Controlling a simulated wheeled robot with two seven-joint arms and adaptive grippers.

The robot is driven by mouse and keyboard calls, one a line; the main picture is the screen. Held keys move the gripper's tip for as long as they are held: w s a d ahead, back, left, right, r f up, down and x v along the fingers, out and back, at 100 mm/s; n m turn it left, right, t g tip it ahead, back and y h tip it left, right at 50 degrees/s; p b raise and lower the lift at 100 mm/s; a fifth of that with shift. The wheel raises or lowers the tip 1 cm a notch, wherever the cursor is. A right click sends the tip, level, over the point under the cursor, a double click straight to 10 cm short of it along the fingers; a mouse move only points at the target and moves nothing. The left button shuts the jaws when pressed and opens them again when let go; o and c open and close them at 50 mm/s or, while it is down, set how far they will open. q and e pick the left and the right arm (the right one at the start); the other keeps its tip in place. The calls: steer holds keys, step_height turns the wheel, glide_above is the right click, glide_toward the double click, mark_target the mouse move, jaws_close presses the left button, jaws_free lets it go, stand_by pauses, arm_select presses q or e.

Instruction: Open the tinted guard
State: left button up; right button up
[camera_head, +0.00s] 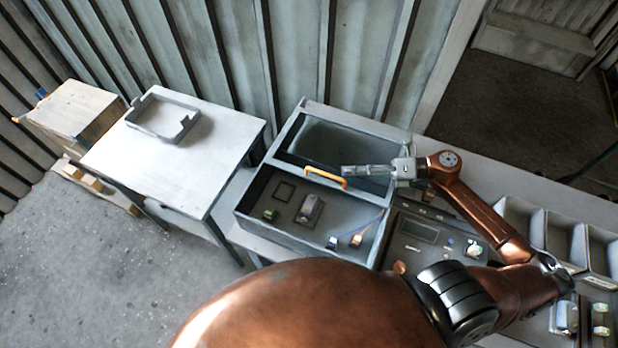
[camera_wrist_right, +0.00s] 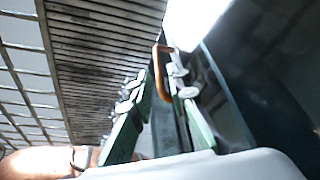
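The grey blower housing (camera_head: 255,232) stands on the bench, with a dark, tinted-looking rear section (camera_head: 335,148) and a front section where parts show. I cannot tell exactly where the tinted guard's pane ends. An orange handle (camera_head: 325,177) sits on the bar between the sections and also shows in the right wrist view (camera_wrist_right: 160,84). My right gripper (camera_head: 344,170) reaches in from the right, its fingertips at the handle's right end. In the wrist view its fingers stand apart with the handle between or just beyond the tips; contact is unclear. My left gripper is out of view.
A white table (camera_head: 180,160) with a grey tray (camera_head: 162,118) stands left. A wooden crate (camera_head: 78,108) is farther left. A control panel (camera_head: 420,240) lies right of the housing, below my right arm. Grey bins (camera_head: 560,235) stand at right. A corrugated wall is behind.

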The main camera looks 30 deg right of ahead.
mark_target(323, 172)
steer(key=p+x, duration=0.1)
steer(key=x, duration=0.6)
steer(key=shift+s+a+r, duration=0.1)
steer(key=shift+a+r, duration=0.05)
steer(key=shift+r, duration=0.05)
steer(key=shift+w+a+f, duration=0.25)
steer(key=shift+w+a, duration=0.1)
steer(key=shift+a, duration=0.2)
steer(key=shift+c, duration=0.4)
jaws_close()
